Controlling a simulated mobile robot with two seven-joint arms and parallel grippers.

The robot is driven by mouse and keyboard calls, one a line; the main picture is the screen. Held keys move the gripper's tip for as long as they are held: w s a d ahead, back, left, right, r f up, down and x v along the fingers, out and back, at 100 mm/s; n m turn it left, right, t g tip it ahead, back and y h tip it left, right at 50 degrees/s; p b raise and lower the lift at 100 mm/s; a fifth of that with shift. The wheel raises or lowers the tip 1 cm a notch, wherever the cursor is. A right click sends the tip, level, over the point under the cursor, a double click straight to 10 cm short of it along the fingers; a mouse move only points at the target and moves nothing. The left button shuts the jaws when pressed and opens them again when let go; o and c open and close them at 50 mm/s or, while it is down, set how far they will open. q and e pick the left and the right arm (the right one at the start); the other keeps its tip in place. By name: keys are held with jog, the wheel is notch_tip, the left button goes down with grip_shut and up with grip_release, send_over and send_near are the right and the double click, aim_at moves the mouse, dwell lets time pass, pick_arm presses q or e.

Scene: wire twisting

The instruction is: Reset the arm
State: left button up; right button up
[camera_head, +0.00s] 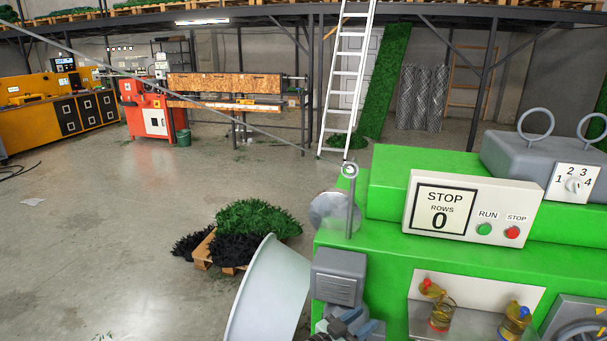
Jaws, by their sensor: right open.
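My right gripper (350,326) shows only in part at the bottom edge, in front of the green machine (385,258). It is open, and I see nothing between its fingers. The rest of it is cut off by the frame. My left gripper is not in view. The machine carries a white panel (415,222) reading STOP, ROWS 0, with a green RUN button (484,229) and a red STOP button (512,233).
A pale round drum (262,295) and a grey box (338,276) stand close to the gripper. A pallet (203,250) with green turf lies beyond. The concrete floor at left is mostly clear.

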jog(key=d+f+n+t+y, duration=0.1)
jog(key=d+f+n+y, duration=0.15)
jog(key=f, duration=0.55)
jog(key=d+f+n+t+y, duration=0.1)
jog(key=d+f+n+y, duration=0.2)
jog(key=f, duration=0.6)
jog(key=s+a+f+n+g+y+p, duration=0.15)
jog(key=s+f+g+y, duration=0.4)
jog(key=s+f, duration=0.7)
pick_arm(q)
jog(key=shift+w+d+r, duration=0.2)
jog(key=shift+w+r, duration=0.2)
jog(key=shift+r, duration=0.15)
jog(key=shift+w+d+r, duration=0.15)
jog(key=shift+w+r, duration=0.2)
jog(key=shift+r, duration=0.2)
pick_arm(e)
jog(key=s+a+f+g+y, duration=0.1)
jog(key=s+f+g+y, duration=0.1)
jog(key=s, duration=0.7)
jog(key=s+a+f+g+y, duration=0.2)
jog(key=s+g+y, duration=0.1)
jog(key=s, duration=0.6)
jog(key=s+a+f+g+y, duration=0.1)
jog(key=s+f+g+y, duration=0.1)
jog(key=s, duration=0.7)
jog(key=shift+a+f+g, duration=0.25)
jog(key=shift+f+g, duration=0.2)
jog(key=shift+f, duration=0.05)
